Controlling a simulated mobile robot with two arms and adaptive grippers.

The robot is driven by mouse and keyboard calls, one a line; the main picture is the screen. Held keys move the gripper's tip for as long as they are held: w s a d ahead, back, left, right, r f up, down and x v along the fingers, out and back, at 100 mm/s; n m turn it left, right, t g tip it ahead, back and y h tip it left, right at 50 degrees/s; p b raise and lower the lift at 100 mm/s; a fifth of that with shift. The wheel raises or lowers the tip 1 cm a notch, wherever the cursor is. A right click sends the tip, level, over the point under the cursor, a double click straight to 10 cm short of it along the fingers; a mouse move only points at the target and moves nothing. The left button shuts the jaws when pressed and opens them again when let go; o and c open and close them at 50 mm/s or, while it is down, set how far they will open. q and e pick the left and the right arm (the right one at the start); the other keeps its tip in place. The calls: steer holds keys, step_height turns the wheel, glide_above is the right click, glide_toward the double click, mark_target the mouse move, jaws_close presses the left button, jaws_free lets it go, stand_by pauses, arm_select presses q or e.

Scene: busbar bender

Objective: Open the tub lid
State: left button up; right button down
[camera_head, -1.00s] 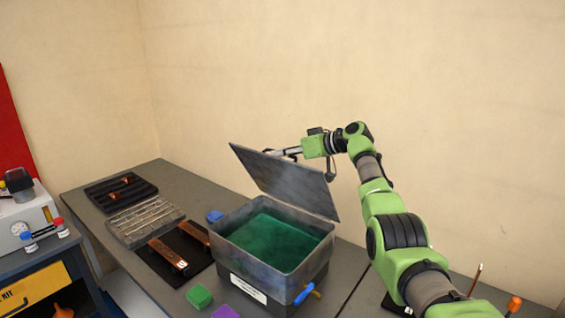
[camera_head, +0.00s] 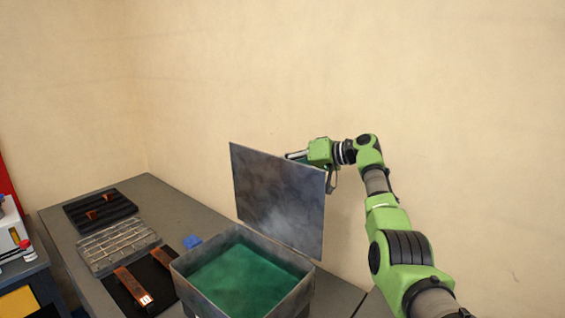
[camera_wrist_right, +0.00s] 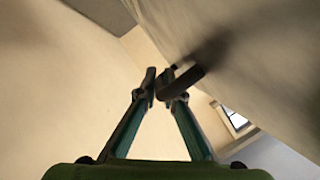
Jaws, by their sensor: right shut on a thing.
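The tub (camera_head: 186,285) is a grey metal box holding green liquid, at the bottom centre of the head view. Its lid (camera_head: 280,195) is a flat grey plate standing steeply up at the tub's back edge, so the tub is open. My right gripper (camera_wrist_right: 166,84) is behind the lid and shut on a dark bar, which looks like the lid handle (camera_wrist_right: 187,82). The lid's pale face fills the upper right of the right wrist view. In the head view the lid hides the fingertips. My left gripper is not in view.
Left of the tub are a black mat with copper bars (camera_head: 131,290), a wire rack (camera_head: 118,246), a black tray (camera_head: 100,210) and a blue block (camera_head: 192,242). The wall (camera_head: 430,90) rises behind the lid.

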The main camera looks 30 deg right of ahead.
steer(key=shift+a, duration=0.2)
steer(key=c, duration=2.4)
jaws_free()
steer(key=shift+c, duration=0.2)
steer(key=shift+d, duration=0.1)
steer(key=shift+s+d, duration=0.15)
steer(key=shift+s, duration=0.05)
steer(key=v, duration=1.1)
steer(key=shift+s, duration=0.15)
steer(key=shift+d, duration=0.1)
